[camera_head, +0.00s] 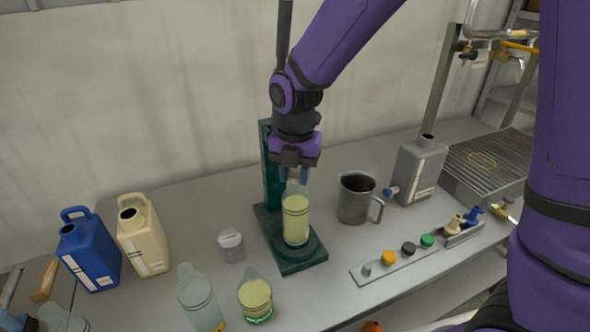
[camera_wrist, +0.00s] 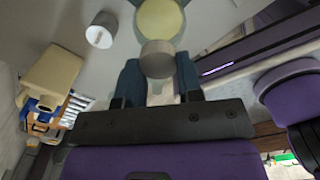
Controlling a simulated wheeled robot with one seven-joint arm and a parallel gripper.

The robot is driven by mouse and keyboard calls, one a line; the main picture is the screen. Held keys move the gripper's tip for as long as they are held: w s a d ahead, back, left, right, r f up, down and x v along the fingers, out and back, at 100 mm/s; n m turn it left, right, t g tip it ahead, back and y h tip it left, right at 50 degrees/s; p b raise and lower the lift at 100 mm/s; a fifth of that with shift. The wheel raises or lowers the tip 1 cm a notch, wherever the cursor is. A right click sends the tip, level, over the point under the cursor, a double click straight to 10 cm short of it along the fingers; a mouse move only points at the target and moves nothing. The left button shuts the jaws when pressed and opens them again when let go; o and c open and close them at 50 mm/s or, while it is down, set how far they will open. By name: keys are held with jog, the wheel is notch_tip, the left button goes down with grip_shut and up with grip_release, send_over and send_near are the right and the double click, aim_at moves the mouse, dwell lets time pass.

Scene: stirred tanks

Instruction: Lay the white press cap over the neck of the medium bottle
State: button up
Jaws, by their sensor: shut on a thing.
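My gripper (camera_head: 295,178) points down above the green press stand. A clear bottle with yellow liquid (camera_head: 296,218), seemingly the medium bottle, stands upright on the press base (camera_head: 292,263), right below my gripper.
Another yellow-filled bottle (camera_head: 256,297) and a pale bottle (camera_head: 199,298) stand in front. Blue (camera_head: 88,252) and cream (camera_head: 143,236) jugs are at left. A strip of coloured caps (camera_head: 398,259) lies right.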

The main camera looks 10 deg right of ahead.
aim_at(296, 176)
jog(key=shift+f, duration=0.1)
jog(key=o, duration=0.9)
notch_tip(296, 176, up, 9)
jog(key=shift+f, duration=0.1)
jog(key=shift+d, duration=0.1)
